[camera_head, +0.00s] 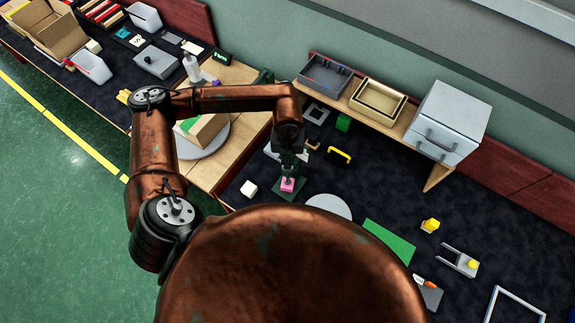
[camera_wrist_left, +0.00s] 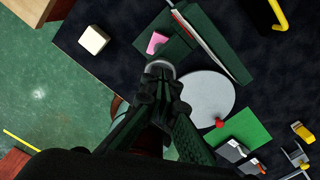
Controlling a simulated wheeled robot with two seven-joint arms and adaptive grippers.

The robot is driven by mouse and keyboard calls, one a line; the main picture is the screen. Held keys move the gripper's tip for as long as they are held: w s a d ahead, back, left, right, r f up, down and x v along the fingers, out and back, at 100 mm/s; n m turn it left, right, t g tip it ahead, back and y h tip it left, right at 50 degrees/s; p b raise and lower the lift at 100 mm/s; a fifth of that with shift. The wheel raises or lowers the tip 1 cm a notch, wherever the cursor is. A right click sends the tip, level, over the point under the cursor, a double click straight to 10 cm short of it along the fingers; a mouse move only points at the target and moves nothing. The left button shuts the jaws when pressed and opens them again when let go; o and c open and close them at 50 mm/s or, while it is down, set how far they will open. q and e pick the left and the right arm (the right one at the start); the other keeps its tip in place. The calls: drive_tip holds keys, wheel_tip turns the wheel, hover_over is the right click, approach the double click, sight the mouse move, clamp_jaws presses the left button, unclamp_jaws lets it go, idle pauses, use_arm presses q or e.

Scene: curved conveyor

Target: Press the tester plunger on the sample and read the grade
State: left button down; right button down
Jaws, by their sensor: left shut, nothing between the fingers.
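The pink sample block (camera_head: 288,184) sits on the dark green base (camera_head: 291,190) of the tester. In the left wrist view the pink block (camera_wrist_left: 156,43) shows just beyond my fingertips, beside the dark green tester frame (camera_wrist_left: 205,45). My left gripper (camera_head: 288,166) points down over the tester and is shut and empty. In the left wrist view a pale grey rounded piece (camera_wrist_left: 160,64) shows right at the tips of my left gripper (camera_wrist_left: 160,72). I cannot tell whether it is the plunger or whether I touch it. No grade is readable. My right gripper is not in view.
A white cube (camera_head: 249,189) lies left of the tester and a pale disc (camera_head: 329,206) lies right of it. A green mat (camera_head: 389,243) is farther right. A yellow handle (camera_head: 340,154) and a green cube (camera_head: 343,122) are behind. A drawer cabinet (camera_head: 448,120) stands at the back.

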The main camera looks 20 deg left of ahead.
use_arm(q)
drive_tip(key=shift+f+b, duration=0.55)
drive_tip(key=shift+f, duration=0.3)
drive_tip(key=shift+r, duration=0.1)
idle(0.4)
drive_tip(key=shift+r+p, duration=2.55)
drive_tip(key=shift+r, duration=1.9)
